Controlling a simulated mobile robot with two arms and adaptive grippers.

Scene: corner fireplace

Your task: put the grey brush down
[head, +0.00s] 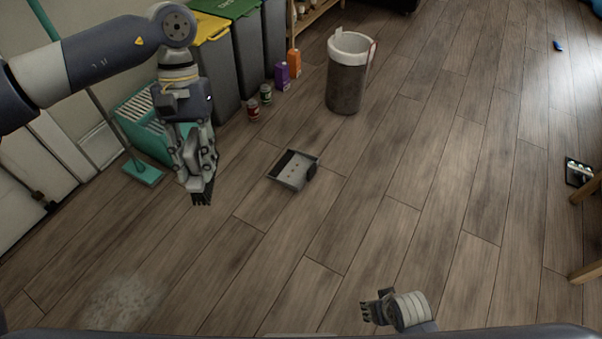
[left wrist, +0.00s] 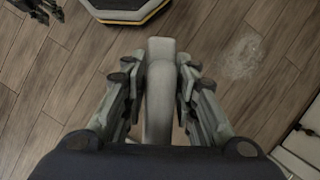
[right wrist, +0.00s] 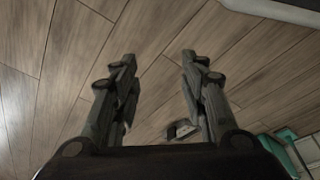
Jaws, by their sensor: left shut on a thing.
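My left gripper (head: 197,168) is shut on the grey brush (left wrist: 158,95). In the left wrist view its pale grey body lies between both fingers. In the head view the brush's dark bristles (head: 203,197) show below the fingers, pointing down above the floor; most of the brush is hidden by the gripper. My right gripper (head: 376,308) is low at the bottom of the head view. In the right wrist view its fingers (right wrist: 157,62) stand apart with nothing between them.
A grey dustpan (head: 293,169) lies on the wooden floor right of my left gripper. A pale dusty patch (head: 125,300) is at lower left. Bins (head: 215,65), a teal crate (head: 146,128), cans, cartons and a waste basket (head: 347,85) stand behind.

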